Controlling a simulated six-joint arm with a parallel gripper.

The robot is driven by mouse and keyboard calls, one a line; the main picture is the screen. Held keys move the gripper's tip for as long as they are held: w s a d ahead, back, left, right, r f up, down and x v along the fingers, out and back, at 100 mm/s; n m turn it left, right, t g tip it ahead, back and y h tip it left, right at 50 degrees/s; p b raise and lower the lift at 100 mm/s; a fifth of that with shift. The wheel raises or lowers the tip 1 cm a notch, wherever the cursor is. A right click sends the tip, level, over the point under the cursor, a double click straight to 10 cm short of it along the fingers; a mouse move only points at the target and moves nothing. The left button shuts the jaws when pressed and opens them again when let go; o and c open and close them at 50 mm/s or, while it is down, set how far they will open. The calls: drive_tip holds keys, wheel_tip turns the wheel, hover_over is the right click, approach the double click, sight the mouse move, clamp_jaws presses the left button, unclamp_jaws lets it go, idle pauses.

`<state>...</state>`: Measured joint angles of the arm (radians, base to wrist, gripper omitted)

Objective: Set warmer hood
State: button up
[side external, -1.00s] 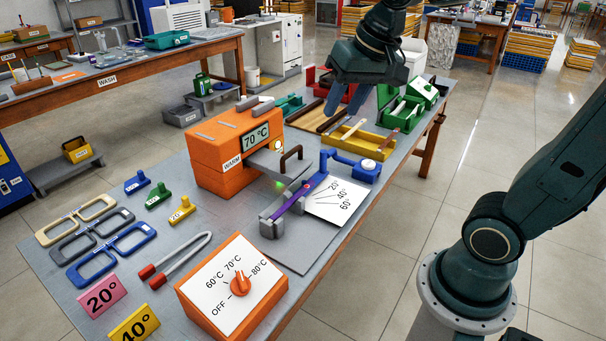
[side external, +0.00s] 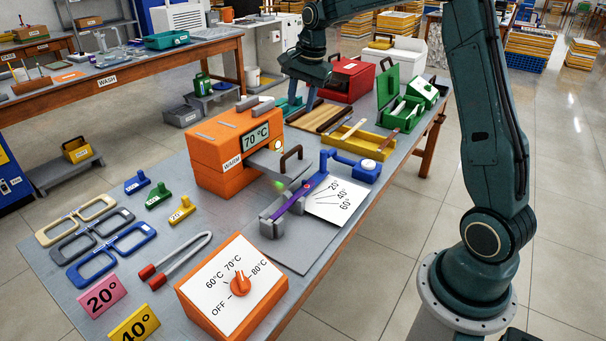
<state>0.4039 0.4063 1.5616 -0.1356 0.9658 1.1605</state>
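The orange warmer (side external: 226,158) stands mid-table, with a "WARM" label and a display (side external: 255,136) reading 70 °C. Its upper orange block (side external: 215,133) sits on the lower body, with grey bars on top. A grey plate with a dark handle (side external: 291,155) sticks out from its right side. The orange control box (side external: 232,287) in front has a dial (side external: 240,284) pointing near 70 °C. My gripper (side external: 301,100) is behind the warmer, left of the red box; its fingers look apart with nothing visible between them, though the tips are partly unclear.
A blue-armed gauge (side external: 351,164) with an angle card is right of the warmer. Eyeglass frames (side external: 81,244) and small colored blocks lie left. A yellow tray (side external: 362,137), red box (side external: 349,82) and green case (side external: 404,108) are at the back. Tongs (side external: 180,260) lie in front.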

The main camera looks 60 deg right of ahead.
sight(294, 150)
drive_tip(key=shift+m, duration=0.7)
drive_tip(key=w+d+f, duration=0.1)
drive_tip(key=d+f, duration=0.1)
drive_tip(key=shift+w+d+f, duration=0.3)
drive_tip(key=shift+w, duration=0.05)
drive_tip(key=shift+f, duration=0.1)
drive_tip(key=x, duration=1.3)
drive_tip(key=shift+f, duration=0.3)
clamp_jaws()
